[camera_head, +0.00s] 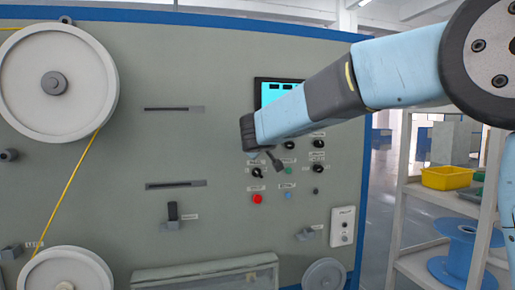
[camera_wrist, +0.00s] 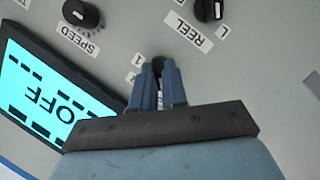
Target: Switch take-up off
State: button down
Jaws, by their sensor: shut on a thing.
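My gripper (camera_wrist: 158,88) has its two blue fingers closed around a small black knob (camera_wrist: 157,63) on the grey control panel in the wrist view. In the head view my arm's end covers part of the knob rows, and the fingers are hard to make out. The cyan screen (camera_wrist: 42,97) reads OFF upside down in the wrist view. It also shows in the head view (camera_head: 280,92), partly behind my arm.
Black knobs labelled SPEED (camera_wrist: 80,13) and REEL (camera_wrist: 208,9) are close to my gripper. A red button (camera_head: 257,199) is below on the panel. A white reel (camera_head: 57,110) carries yellow cable at left. A shelf with a yellow bin (camera_head: 447,178) stands at right.

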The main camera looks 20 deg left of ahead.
jog(key=shift+s+a+f, duration=0.15)
jog(key=shift+a, duration=0.05)
jog(key=c, duration=1.4)
grip_release()
jog(key=shift+o, duration=1.2)
jog(key=shift+d, duration=0.1)
jog(key=v, duration=1.3)
jog(key=shift+s, duration=0.4)
jog(key=shift+d, duration=0.1)
